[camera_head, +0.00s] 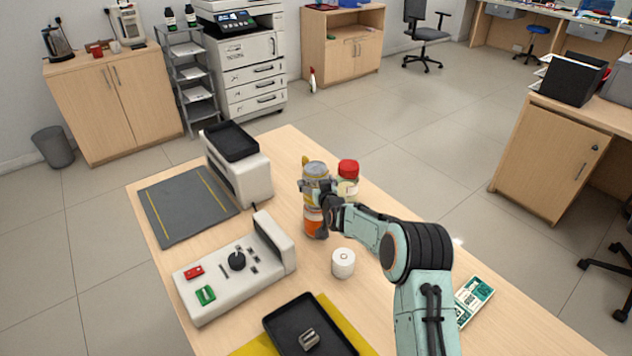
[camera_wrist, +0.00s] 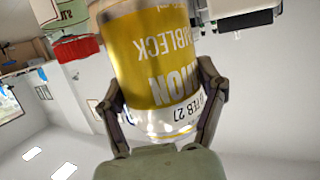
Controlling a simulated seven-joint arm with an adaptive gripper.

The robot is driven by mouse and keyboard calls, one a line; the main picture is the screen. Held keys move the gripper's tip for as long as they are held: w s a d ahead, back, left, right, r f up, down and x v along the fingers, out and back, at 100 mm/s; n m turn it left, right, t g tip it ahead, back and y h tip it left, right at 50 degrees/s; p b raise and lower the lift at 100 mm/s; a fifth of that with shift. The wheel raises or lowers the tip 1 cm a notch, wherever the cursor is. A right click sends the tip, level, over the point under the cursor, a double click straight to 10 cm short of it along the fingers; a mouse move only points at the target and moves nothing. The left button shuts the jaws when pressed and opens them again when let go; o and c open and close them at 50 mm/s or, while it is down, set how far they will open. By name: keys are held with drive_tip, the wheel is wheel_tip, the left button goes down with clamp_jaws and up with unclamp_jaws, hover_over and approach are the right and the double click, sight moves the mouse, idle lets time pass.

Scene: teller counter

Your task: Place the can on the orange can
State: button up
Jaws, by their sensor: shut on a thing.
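My gripper (camera_head: 318,187) is shut on a yellow can (camera_head: 316,171) with a pale metal top. The orange can (camera_head: 314,219) stands upright on the table directly below the held can. My gripper partly hides the place where the two cans come together, so I cannot tell whether they touch.
A red-lidded jar (camera_head: 348,178) stands close to the right of the cans. A white roll (camera_head: 343,263) is in front. A white machine (camera_head: 243,170), a control box (camera_head: 235,268) and a black tray (camera_head: 308,332) are on the table.

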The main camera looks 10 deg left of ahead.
drive_tip(key=o, duration=1.2)
drive_tip(key=shift+s+d+r, duration=0.2)
drive_tip(key=shift+s, duration=0.25)
drive_tip(key=s+d+r+m+g+h, duration=0.1)
drive_tip(key=s+d+g, duration=0.3)
drive_tip(key=s, duration=1.2)
drive_tip(key=s+d+r+m+g+h, duration=0.1)
drive_tip(key=s+d+r+g, duration=0.3)
drive_tip(key=s, duration=1.3)
drive_tip(key=s+d+r+m+g+h, duration=0.1)
drive_tip(key=s+d+r+g+h, duration=0.2)
drive_tip(key=s+d, duration=0.6)
drive_tip(key=shift+s+g, duration=0.65)
drive_tip(key=shift+s, duration=1.35)
drive_tip(key=shift+s+g, duration=0.65)
drive_tip(key=shift+s, duration=1.3)
